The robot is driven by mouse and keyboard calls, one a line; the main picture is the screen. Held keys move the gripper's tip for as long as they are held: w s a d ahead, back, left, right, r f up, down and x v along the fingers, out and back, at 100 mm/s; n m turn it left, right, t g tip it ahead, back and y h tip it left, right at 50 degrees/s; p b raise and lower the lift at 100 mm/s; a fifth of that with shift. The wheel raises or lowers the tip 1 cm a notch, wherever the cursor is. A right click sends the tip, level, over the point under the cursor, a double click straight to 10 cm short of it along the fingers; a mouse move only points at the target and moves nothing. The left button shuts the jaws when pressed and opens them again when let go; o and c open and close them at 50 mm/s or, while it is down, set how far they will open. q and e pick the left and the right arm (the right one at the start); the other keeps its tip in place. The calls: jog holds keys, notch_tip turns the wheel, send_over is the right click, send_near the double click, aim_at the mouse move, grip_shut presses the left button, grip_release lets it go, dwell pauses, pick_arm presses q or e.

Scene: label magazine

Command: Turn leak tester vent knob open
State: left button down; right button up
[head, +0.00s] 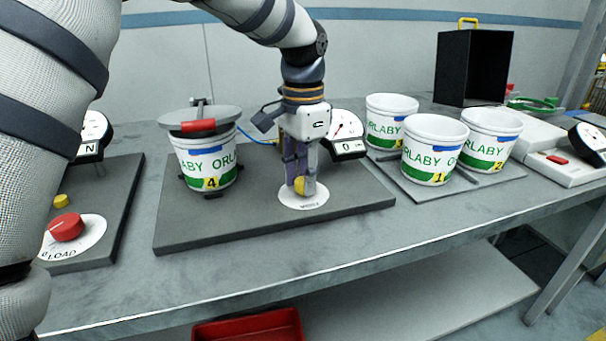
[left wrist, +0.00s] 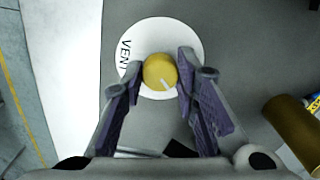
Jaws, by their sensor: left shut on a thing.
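The yellow vent knob (head: 299,186) sits on a white round label on the leak tester's dark base plate (head: 235,232). In the left wrist view the knob (left wrist: 160,72) has a pale pointer line toward the lower right, and the label (left wrist: 128,72) reads VENT. My left gripper (head: 302,187) points down over the knob and is shut on it, with a finger (left wrist: 132,75) on either side. On the same base, tub 4 (head: 205,165) stands under a grey lid with a red handle (head: 198,125). The tester's gauge (head: 345,128) is behind my gripper, its display reading 0. My right gripper is not in view.
Several white tubs, one of them tub 1 (head: 433,150), stand on a grey mat to the right. A black open box (head: 474,68) is at the back right. A red LOAD knob (head: 67,227) is at the left. The bench front is clear.

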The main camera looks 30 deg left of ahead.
aim_at(303, 180)
pick_arm(q)
jog(key=c, duration=1.2)
grip_release()
jog(key=shift+c, duration=0.2)
notch_tip(303, 180, up, 12)
jog(key=shift+f, duration=0.15)
